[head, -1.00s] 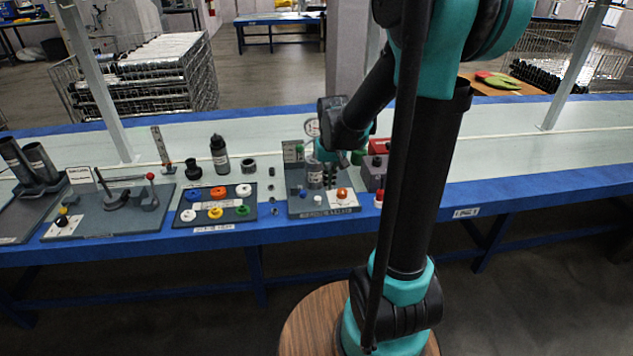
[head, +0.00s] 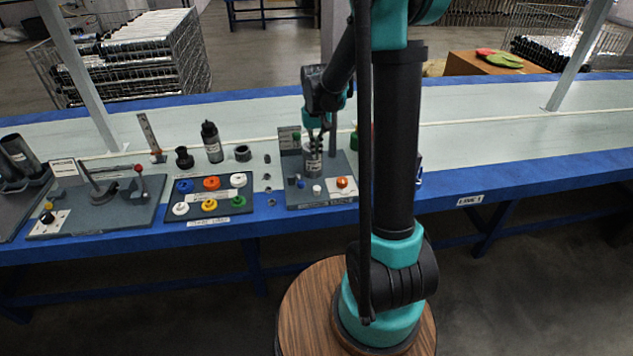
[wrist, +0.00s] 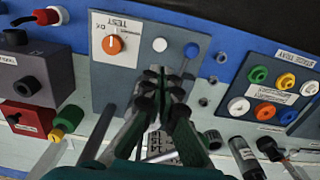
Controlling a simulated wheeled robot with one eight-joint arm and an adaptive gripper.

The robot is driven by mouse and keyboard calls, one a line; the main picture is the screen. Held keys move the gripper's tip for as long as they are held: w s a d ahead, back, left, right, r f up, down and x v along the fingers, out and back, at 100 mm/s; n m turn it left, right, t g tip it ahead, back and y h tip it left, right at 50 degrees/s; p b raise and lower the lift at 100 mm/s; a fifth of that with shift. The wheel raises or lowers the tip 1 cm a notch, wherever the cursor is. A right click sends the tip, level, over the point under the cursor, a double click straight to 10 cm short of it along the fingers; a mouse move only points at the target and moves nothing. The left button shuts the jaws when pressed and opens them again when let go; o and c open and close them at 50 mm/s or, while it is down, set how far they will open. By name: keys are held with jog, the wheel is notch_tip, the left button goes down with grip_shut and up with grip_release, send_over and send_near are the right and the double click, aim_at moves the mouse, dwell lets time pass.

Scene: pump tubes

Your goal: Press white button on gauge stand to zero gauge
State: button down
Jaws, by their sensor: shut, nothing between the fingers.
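The gauge stand is a grey board (head: 294,199) on the table's front part, seen also in the wrist view (wrist: 98,85). Its white button (head: 317,189) is near the front edge and shows in the wrist view (wrist: 159,44). An orange knob (head: 342,183) on a white "TEST" plate (wrist: 120,25) is beside it, and a blue button (wrist: 191,50) is on its other side. My gripper (wrist: 160,78) is shut and empty, its fingertips over the board, apart from the white button in the picture. It shows in the head view (head: 318,136) above a grey cylinder (head: 312,163). The gauge dial is hidden.
A tray of coloured caps (head: 178,210) lies left of the stand. A dark bottle (head: 212,143) stands behind that tray. In the wrist view, a red box (wrist: 22,121) and a grey box (wrist: 38,72) stand beside the stand.

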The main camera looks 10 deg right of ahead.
aim_at(317, 188)
notch_tip(317, 188, down, 13)
jog(key=shift+f, duration=0.15)
dwell(0.4)
jog(key=shift+s+f, duration=0.15)
jog(key=shift+f, duration=1.05)
jog(key=shift+r, duration=0.15)
dwell(0.4)
notch_tip(317, 188, up, 14)
dwell(0.5)
dwell(1.0)
